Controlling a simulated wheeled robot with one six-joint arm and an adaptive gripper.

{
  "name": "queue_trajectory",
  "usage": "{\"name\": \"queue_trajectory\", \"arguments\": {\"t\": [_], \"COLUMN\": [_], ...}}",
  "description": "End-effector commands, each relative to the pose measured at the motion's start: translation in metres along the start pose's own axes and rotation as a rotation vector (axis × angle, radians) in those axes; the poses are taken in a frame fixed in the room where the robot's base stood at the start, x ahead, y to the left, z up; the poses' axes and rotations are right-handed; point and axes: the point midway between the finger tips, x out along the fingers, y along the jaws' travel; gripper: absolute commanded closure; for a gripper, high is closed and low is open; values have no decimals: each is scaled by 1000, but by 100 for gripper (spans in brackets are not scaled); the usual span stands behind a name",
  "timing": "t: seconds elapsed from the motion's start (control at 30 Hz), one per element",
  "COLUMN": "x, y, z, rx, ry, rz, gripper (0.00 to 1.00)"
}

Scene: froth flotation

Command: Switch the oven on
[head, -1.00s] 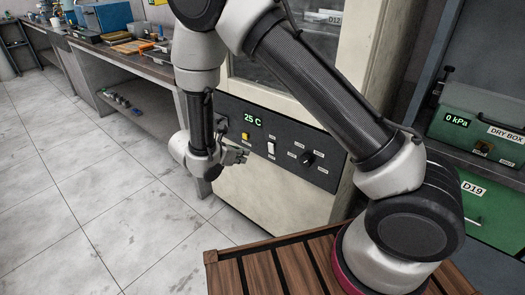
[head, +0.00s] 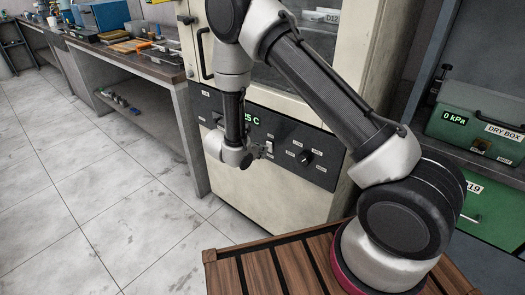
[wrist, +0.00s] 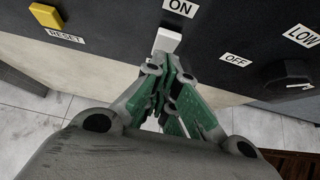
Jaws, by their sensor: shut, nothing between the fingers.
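The oven (head: 270,195) is a cream cabinet with a dark control panel (head: 325,178) and a green display (head: 251,118) reading about 25 C, partly hidden by my arm. The switch's lower part is hidden by the fingers.
A yellow RESET button (wrist: 46,15) is left of the switch, and a black knob (head: 306,158) is right of it. A bench (head: 140,62) with tools stands at left, a green dry box (head: 475,125) at right. The tiled floor at left is clear.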

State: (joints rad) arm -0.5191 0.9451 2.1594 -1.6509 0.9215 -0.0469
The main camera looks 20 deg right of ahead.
Motion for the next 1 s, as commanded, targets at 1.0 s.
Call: {"name": "queue_trajectory", "arguments": {"t": [1.0], "x": [8], "y": [1], "z": [17], "rx": [0], "ry": [79], "rz": [0], "gripper": [100]}}
